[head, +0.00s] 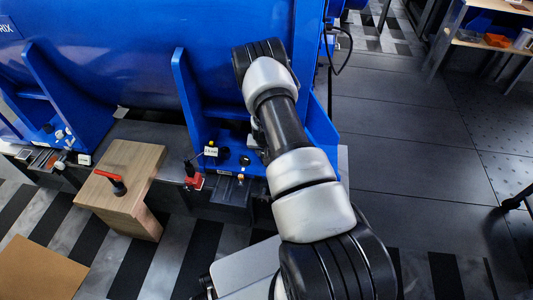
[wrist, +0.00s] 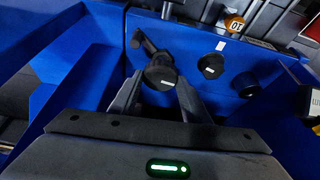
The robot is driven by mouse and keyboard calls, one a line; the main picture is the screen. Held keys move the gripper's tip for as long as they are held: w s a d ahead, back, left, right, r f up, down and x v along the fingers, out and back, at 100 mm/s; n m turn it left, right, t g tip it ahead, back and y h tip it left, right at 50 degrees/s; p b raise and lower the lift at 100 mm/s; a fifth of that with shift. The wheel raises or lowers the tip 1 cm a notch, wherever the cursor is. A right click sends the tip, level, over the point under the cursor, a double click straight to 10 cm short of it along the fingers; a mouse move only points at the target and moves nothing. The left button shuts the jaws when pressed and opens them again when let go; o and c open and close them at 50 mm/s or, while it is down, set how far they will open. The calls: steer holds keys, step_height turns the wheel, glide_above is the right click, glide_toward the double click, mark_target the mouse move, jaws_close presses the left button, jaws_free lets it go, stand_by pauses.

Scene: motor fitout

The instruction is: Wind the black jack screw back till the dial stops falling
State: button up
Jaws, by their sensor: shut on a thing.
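In the wrist view my gripper (wrist: 159,82) has its two fingers on either side of a black knob (wrist: 160,71) with a small pale label. It is shut on this knob, against the blue motor foot. I take the knob for the black jack screw; a dark bar sticks out beyond it. In the head view my arm hides the gripper and the held knob. A small pale display with a yellow edge (head: 211,151), perhaps the dial, stands at the blue foot left of my arm. Its reading is too small to read.
Two more black knobs, one labelled (wrist: 211,66) and one plain (wrist: 248,84), sit right of the held one. A round orange-and-white piece (wrist: 234,23) is beyond them. A wooden block (head: 125,182) with a red-handled tool (head: 113,180) stands left. Dark floor at right is open.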

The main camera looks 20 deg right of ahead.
steer(key=shift+n+y+b, duration=0.5)
steer(key=shift+n+b, duration=0.05)
steer(key=shift+n, duration=1.05)
steer(key=shift+r, duration=0.1)
steer(key=shift+d, duration=0.1)
steer(key=o, duration=1.1)
steer(key=shift+c, duration=0.2)
steer(key=p+v, duration=0.4)
steer(key=v, duration=1.3)
steer(key=shift+s+p, duration=0.4)
steer(key=shift+d, duration=0.1)
